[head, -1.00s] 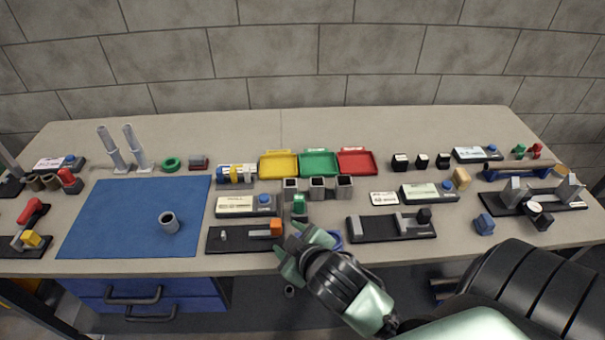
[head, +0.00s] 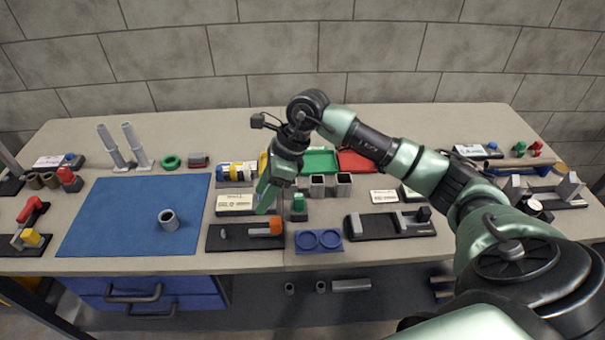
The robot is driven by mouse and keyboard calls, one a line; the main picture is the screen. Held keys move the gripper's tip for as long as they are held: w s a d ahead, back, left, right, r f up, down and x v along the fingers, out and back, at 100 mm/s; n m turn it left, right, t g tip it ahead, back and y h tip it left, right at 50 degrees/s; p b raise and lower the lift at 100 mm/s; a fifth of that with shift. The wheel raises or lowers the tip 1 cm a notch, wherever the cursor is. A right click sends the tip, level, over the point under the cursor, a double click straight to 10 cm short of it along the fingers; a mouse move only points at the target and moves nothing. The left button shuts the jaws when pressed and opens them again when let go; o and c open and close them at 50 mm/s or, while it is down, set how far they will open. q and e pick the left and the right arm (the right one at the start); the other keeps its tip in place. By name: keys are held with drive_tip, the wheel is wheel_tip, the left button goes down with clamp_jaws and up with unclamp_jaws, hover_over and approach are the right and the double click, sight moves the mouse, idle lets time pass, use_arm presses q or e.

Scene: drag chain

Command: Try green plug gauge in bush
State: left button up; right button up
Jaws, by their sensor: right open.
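A small green piece with a darker base (head: 299,206) stands upright near the middle of the bench; it may be the green plug gauge, but I cannot be sure. A smaller green piece (head: 520,150) stands at the back right beside a red one. A grey hollow bush (head: 169,220) stands upright on the blue mat. My right gripper (head: 267,197) points down, open, left of the central green piece and apart from it. I see nothing between its fingers. My left gripper is out of view.
A blue two-ring tray (head: 319,241) lies at the front edge. A black fixture with an orange block (head: 247,234) lies left of it, another black fixture (head: 390,224) right of it. Grey square sockets (head: 343,185) stand behind. Most of the blue mat (head: 110,215) is clear.

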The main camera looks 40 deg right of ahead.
sight(299, 195)
drive_tip(key=d+h, duration=0.1)
drive_tip(key=d, duration=0.2)
drive_tip(key=d+h, duration=0.1)
drive_tip(key=d, duration=0.2)
drive_tip(key=d+g+h, duration=0.1)
drive_tip(key=d, duration=0.2)
drive_tip(key=shift+s+d+r+h, duration=0.3)
drive_tip(key=shift+s+r+h, duration=0.05)
drive_tip(key=shift+r+h, duration=0.05)
drive_tip(key=shift+d+f, duration=0.1)
drive_tip(key=shift+d, duration=0.2)
drive_tip(key=f, duration=0.2)
drive_tip(key=f+p, duration=0.1)
drive_tip(key=f, duration=0.1)
drive_tip(key=f+p, duration=0.1)
drive_tip(key=shift+w+a+f, duration=0.1)
drive_tip(key=shift+a+f, duration=0.25)
drive_tip(key=shift+f, duration=0.05)
drive_tip(key=shift+w+f, duration=0.1)
drive_tip(key=shift+f, duration=0.75)
clamp_jaws()
